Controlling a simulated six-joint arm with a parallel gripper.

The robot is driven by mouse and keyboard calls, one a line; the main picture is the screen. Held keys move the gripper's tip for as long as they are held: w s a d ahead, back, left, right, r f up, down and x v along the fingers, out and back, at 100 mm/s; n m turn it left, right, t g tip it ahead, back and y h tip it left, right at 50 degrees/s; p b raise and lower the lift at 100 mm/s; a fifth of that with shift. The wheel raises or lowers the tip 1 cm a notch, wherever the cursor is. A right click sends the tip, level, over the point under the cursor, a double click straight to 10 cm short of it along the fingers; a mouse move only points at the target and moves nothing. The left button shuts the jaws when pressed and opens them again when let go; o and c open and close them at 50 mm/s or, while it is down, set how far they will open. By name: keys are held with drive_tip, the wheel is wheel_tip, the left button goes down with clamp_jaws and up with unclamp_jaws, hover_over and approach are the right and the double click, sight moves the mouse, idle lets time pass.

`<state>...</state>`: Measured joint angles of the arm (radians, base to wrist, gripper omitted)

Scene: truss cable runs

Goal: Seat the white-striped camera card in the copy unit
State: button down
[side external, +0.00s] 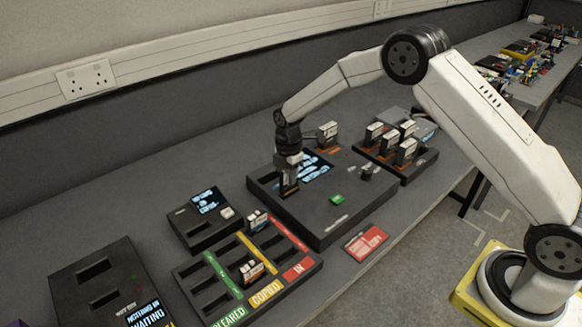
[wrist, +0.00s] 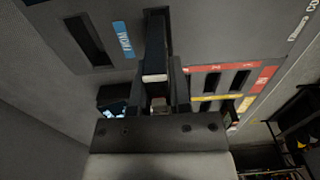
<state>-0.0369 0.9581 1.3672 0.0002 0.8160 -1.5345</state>
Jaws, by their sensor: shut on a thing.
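The copy unit (side external: 330,222) is a wide dark box with a lit screen and a green key, in the middle of the bench. My gripper (side external: 290,182) points down over its left end. In the wrist view my gripper (wrist: 160,92) is shut on a dark camera card (wrist: 155,50) with a white band across its near end. The card stands at a dark slot in the unit, beside an empty slot (wrist: 88,40) with a blue label. I cannot tell how deep the card sits. The fingers hide part of it.
A sorting tray (side external: 215,318) with green, yellow and red strips holds a few cards in front. A small screen unit (side external: 190,228) and a two-slot box (side external: 75,280) stand left. A rack (side external: 425,160) of several cards is behind right. A red sign (side external: 367,242) lies nearby.

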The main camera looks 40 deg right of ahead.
drive_tip(key=shift+f, duration=1.55)
idle(2.4)
drive_tip(key=shift+c, duration=2.4)
unclamp_jaws()
drive_tip(key=shift+o, duration=0.2)
drive_tip(key=shift+o, duration=1.4)
drive_tip(key=shift+r, duration=3.75)
